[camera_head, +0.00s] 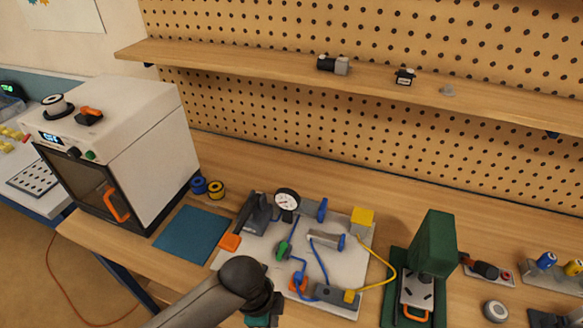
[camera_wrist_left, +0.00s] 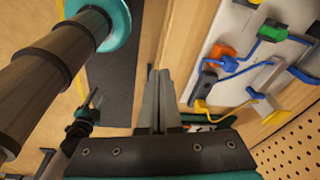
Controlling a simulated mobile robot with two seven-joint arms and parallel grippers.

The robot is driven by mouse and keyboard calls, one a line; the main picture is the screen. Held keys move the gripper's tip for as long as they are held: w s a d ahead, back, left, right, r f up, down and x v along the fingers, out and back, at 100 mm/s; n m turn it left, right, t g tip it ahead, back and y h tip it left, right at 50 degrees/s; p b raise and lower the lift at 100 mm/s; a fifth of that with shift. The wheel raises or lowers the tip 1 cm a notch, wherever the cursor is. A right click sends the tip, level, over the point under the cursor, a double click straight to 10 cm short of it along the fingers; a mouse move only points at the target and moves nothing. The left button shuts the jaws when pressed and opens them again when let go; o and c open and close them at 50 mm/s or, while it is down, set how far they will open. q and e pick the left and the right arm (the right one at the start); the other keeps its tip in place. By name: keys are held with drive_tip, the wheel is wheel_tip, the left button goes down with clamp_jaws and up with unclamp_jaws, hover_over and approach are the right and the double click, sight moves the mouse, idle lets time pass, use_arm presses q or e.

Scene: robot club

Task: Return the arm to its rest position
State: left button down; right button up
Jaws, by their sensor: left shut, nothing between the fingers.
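My left arm comes in from the bottom of the head view, with a dark round joint over the front edge of the workbench. My left gripper (camera_head: 262,313) points down there, and its fingertips are hard to make out. In the left wrist view my left gripper (camera_wrist_left: 158,78) shows its two grey fingers shut together, with nothing between them. It is apart from the objects on the bench. A small dark jointed shape with teal parts at the lower left of that view may be my right arm; its fingers are too small to judge.
A pale board (camera_head: 343,283) with a gauge, valves and blue and yellow hoses lies close to the left gripper. A green press (camera_head: 435,245) stands to its right. A white oven-like machine (camera_head: 150,130) and a blue mat (camera_head: 191,234) are at left. A shelf (camera_head: 240,62) runs above.

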use_arm(q)
drive_tip(key=s+r+n+t+h, duration=0.1)
drive_tip(key=s+r+n, duration=0.3)
drive_tip(key=n, duration=0.2)
drive_tip(key=s+a+r+n+t+y, duration=0.1)
drive_tip(key=s+a+r+n, duration=0.2)
drive_tip(key=a+n, duration=0.25)
drive_tip(key=s+a+r+n+t+y, duration=0.1)
drive_tip(key=s+a+r+n+y, duration=0.15)
drive_tip(key=a+n, duration=0.35)
wheel_tip(320, 180, down, 34)
drive_tip(key=s+m+g+b, duration=0.1)
drive_tip(key=s+b, duration=0.1)
drive_tip(key=b, duration=1)
drive_tip(key=s+a+f+b, duration=0.1)
drive_tip(key=s+f+b, duration=0.5)
drive_tip(key=f, duration=0.7)
drive_tip(key=s+a+f+g+b, duration=0.1)
drive_tip(key=s+a+f+b, duration=0.1)
drive_tip(key=s+f+b, duration=0.4)
drive_tip(key=s+f, duration=0.3)
drive_tip(key=f, duration=0.4)
drive_tip(key=shift+s+a+g, duration=0.15)
drive_tip(key=shift+s+g, duration=0.15)
drive_tip(key=shift+s, duration=0.05)
use_arm(e)
wheel_tip(320, 180, down, 24)
drive_tip(key=shift+s, duration=0.25)
